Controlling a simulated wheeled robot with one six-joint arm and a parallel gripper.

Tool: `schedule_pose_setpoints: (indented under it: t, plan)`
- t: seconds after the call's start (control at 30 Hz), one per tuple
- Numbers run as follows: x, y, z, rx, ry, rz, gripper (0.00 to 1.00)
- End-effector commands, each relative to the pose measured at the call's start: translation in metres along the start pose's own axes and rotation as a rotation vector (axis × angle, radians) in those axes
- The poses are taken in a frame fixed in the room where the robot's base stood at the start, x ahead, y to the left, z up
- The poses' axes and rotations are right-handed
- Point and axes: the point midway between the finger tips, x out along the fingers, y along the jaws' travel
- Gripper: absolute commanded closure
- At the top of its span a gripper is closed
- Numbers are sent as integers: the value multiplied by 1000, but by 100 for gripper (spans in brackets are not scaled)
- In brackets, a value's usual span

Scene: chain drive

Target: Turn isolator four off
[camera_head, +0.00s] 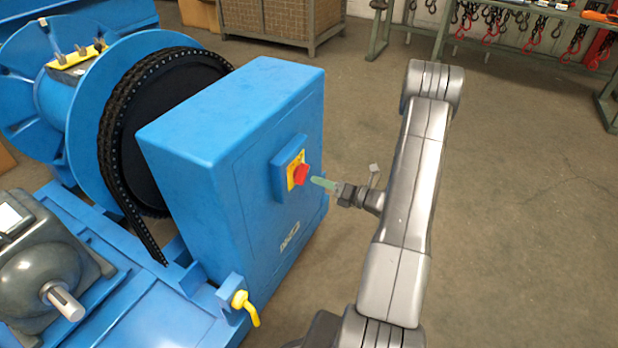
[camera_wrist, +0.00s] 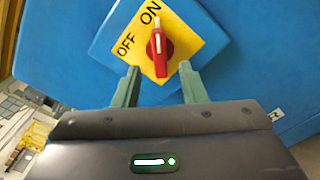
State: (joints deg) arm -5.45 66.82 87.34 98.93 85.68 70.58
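The isolator's red rotary handle (camera_wrist: 158,48) sits on a yellow plate (camera_wrist: 185,45) marked ON and OFF. Its white line points towards ON in the wrist view. In the head view the red handle (camera_head: 301,174) and yellow plate (camera_head: 292,177) are on the side of a blue cabinet (camera_head: 235,160). My gripper (camera_wrist: 160,88) is open, its two green fingers spread on either side of the handle's lower end and apart from it. In the head view my gripper (camera_head: 322,183) is just right of the handle. No number four is legible on the isolator.
A yellow lever (camera_head: 246,306) sticks out low on the blue frame. A large blue drum with a black chain (camera_head: 110,130) stands behind the cabinet. A grey motor (camera_head: 40,270) is at lower left. The floor right of my arm is clear.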

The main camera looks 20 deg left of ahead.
Motion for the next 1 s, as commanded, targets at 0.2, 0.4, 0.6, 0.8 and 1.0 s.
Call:
schedule_pose_setpoints:
  t: [0.2,0.4,0.6,0.8,1.0]
  plan:
    - [36,0,0,-3,2,2,62]
    - [50,0,0,-1,0,0,62]
    - [51,0,0,-1,0,0,62]
    - [50,0,0,-1,0,0,85]
    - [50,0,0,-2,0,0,100]
